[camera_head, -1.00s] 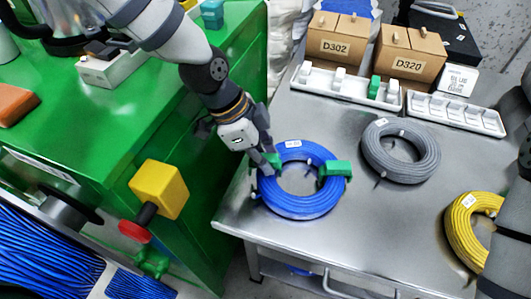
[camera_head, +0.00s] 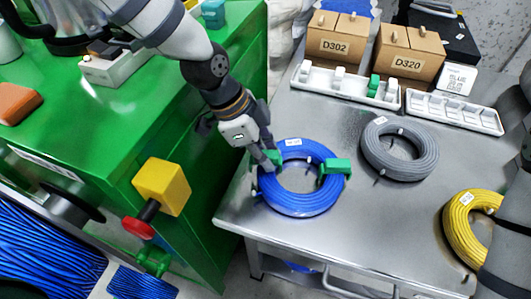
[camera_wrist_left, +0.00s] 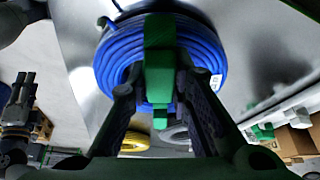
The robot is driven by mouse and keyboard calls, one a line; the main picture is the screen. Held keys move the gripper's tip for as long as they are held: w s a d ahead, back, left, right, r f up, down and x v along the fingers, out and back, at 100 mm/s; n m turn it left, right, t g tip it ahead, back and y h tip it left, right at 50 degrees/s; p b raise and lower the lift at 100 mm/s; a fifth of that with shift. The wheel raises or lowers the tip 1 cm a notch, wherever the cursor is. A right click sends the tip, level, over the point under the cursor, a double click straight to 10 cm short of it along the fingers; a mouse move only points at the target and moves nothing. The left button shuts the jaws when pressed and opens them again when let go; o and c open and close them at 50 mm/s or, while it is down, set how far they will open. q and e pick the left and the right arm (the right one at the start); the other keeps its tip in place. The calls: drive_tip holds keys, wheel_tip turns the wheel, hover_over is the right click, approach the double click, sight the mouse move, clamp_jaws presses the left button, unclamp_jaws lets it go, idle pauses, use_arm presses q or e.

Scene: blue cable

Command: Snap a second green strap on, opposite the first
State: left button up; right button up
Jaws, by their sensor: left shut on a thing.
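A blue cable coil (camera_head: 300,205) lies on the metal table. One green strap (camera_head: 335,170) sits around the coil's right side. My left gripper (camera_head: 268,161) is at the coil's upper left side, shut on a second green strap (camera_head: 262,158), across from the first. In the left wrist view the green strap (camera_wrist_left: 159,60) is between the fingers of my left gripper (camera_wrist_left: 160,95) and over the blue coil (camera_wrist_left: 115,60). I cannot tell whether it is snapped closed. My right gripper is not in view; part of my right arm shows at the right edge.
A grey coil (camera_head: 400,150) and a yellow coil (camera_head: 462,232) lie to the right. A white tray (camera_head: 345,88) holding white pieces and a green one stands behind, with another white tray (camera_head: 455,113) beside it. Boxes (camera_head: 405,65) stand behind. A green machine (camera_head: 130,130) with a yellow block (camera_head: 161,187) is left.

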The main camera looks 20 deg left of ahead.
use_arm(q)
drive_tip(key=shift+r, duration=0.35)
drive_tip(key=shift+f, duration=0.25)
drive_tip(key=shift+f, duration=0.75)
drive_tip(key=shift+r, duration=0.1)
drive_tip(key=shift+r+p, duration=0.3)
drive_tip(key=shift+r, duration=0.3)
